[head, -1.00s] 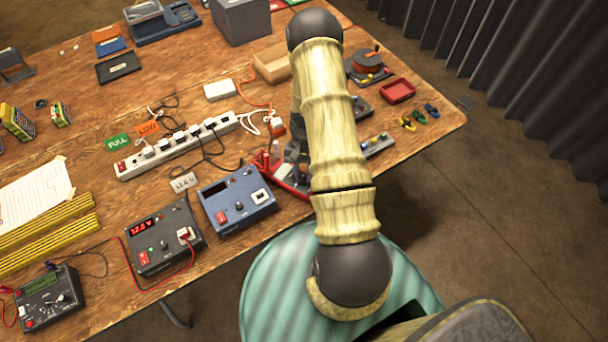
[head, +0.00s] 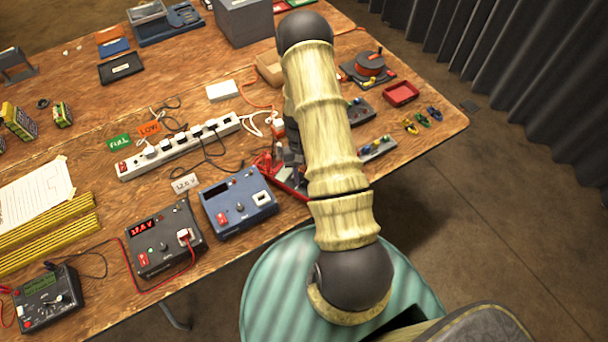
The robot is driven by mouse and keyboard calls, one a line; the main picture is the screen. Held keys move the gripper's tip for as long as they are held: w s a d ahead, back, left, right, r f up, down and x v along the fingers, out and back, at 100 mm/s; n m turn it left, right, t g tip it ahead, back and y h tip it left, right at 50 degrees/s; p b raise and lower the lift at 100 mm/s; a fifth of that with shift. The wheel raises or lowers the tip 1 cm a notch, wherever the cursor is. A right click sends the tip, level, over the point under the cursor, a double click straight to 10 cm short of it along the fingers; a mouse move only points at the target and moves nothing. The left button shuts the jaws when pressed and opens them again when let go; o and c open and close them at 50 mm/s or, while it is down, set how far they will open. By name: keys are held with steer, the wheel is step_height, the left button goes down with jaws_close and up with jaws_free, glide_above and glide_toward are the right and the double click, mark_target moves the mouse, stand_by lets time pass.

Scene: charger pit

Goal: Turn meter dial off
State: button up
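The meter (head: 48,297) is a dark box with a greenish display at the lower left corner of the table. Its dial (head: 58,299) shows as a small knob on the face; it is too small to tell where it points. A black lead and a red lead run from the meter. My gripper (head: 291,160) is a dark grey shape, mostly hidden behind my arm, by the red stand at the table's right part. It is far from the meter, and its fingers cannot be made out.
A dark charger (head: 165,240) with a lit red display and a blue charger (head: 238,203) stand between the meter and my arm. A white power strip (head: 180,146) lies behind them. Yellow rulers (head: 50,235) and a paper (head: 35,195) lie behind the meter.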

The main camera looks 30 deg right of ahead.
steer(key=shift+o, duration=1.2)
steer(key=shift+w+r, duration=0.1)
steer(key=b+v, duration=0.2)
steer(key=v, duration=1.5)
steer(key=shift+b, duration=0.35)
steer(key=shift+d, duration=0.1)
steer(key=s+a+r+n+t+h, duration=0.1)
steer(key=s+a+r+n+t, duration=0.2)
steer(key=s+a+r+t, duration=0.3)
steer(key=s+a+r, duration=0.4)
steer(key=s+a, duration=0.3)
steer(key=shift+s+a+t, duration=0.25)
steer(key=shift+s+t, duration=0.15)
